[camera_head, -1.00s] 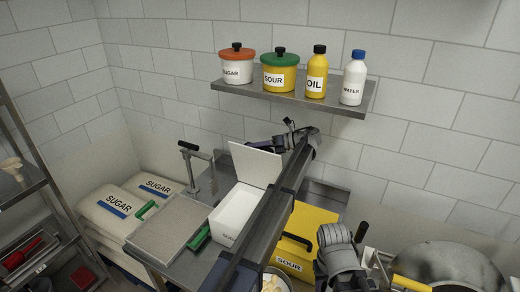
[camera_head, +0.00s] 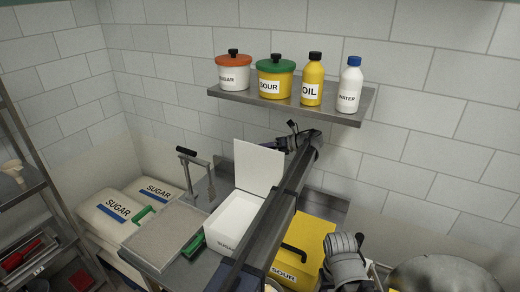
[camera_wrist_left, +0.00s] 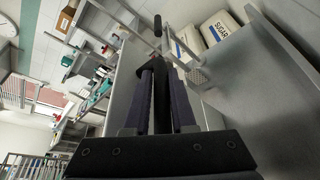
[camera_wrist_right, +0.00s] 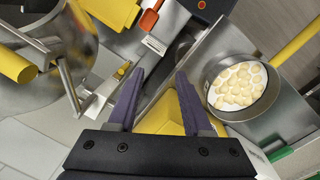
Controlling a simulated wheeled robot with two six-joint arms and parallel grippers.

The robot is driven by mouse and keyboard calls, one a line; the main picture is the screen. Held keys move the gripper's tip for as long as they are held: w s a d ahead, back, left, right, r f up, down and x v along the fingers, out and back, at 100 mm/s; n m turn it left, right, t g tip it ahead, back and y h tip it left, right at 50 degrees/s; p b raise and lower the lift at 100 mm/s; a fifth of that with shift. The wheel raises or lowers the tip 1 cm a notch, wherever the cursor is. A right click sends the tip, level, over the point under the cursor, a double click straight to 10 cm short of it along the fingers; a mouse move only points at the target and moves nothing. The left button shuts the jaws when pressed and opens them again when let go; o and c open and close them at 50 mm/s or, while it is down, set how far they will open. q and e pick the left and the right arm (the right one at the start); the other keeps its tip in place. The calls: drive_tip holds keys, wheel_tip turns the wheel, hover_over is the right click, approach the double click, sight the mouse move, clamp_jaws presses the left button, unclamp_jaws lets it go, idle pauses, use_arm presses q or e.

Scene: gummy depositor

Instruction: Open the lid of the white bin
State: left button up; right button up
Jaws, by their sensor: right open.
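The white bin (camera_head: 232,223), with a SUGAR label, stands on the counter in the head view. Its lid (camera_head: 258,166) is open and stands up from the rear edge. My left arm crosses in front of the bin's right side. My left gripper (camera_wrist_left: 158,98) is behind the lid, mostly hidden in the head view. In the left wrist view its fingers are close on both sides of a black bar, which looks like the lid handle (camera_wrist_left: 160,78). My right gripper (camera_wrist_right: 160,88) is open and empty above the yellow SOUR bin, apart from the white bin.
The yellow SOUR bin (camera_head: 311,241) has a shut lid with a black handle. A shelf (camera_head: 290,105) above holds two pots and two bottles. A pan of pale pieces (camera_wrist_right: 240,86) is near my right gripper.

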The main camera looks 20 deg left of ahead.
use_arm(q)
drive_tip(key=o, duration=0.4)
drive_tip(key=shift+a, duration=0.25)
drive_tip(key=p+v, duration=0.2)
drive_tip(key=v, duration=0.6)
drive_tip(key=shift+a, duration=0.15)
